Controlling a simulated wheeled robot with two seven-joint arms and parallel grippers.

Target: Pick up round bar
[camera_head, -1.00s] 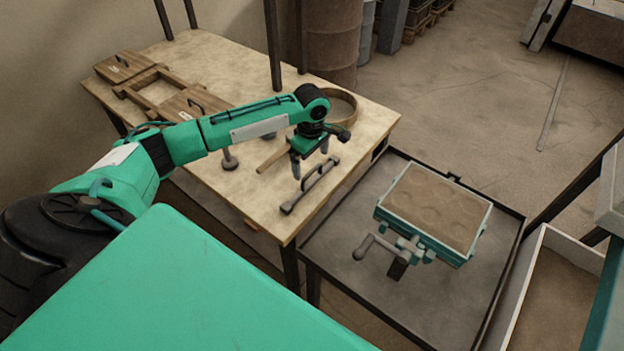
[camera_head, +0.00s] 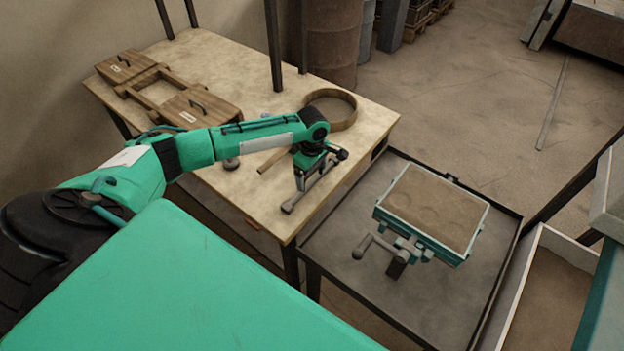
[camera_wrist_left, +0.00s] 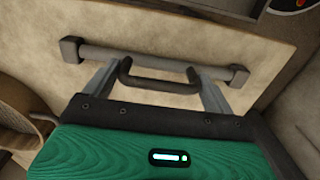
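The round bar (camera_head: 291,206) is a grey bar with square end blocks and a bracket handle. It lies on the wooden table near its front right edge. My left gripper (camera_head: 311,174) is low over it, pointing down and hiding part of its middle and far end. In the left wrist view, the round bar (camera_wrist_left: 140,59) stretches across the picture. Its dark handle (camera_wrist_left: 160,86) lies between the two fingers of my left gripper (camera_wrist_left: 153,76). The fingers are spread apart; whether they touch the handle is hard to tell. My right gripper is not in view.
The table (camera_head: 220,60) also holds a wooden ring (camera_head: 335,108), a wooden stick and hinged wooden frame pieces (camera_head: 165,92). A sand-filled box (camera_head: 432,207) on a vise-like stand is in the dark tray (camera_head: 345,278) to the right.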

